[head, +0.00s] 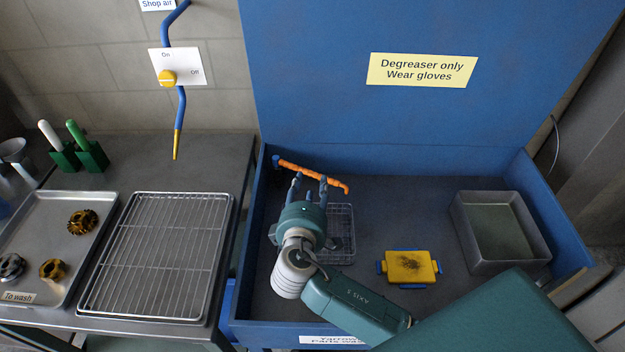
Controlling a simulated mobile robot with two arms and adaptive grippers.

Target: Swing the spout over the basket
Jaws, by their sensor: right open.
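The orange segmented spout (318,178) comes from the back left corner of the blue wash tub and points right, its tip over the tub near the back. The wire basket (342,222) sits on the tub floor, partly hidden behind my right gripper. My left gripper is not in view.
The blue tub (262,225) has a raised lid behind it. A yellow block (410,266) and a grey metal pan (500,225) are on the tub floor at right. A wire rack (165,255) and a "To wash" tray (62,215) with gears lie on the left bench.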

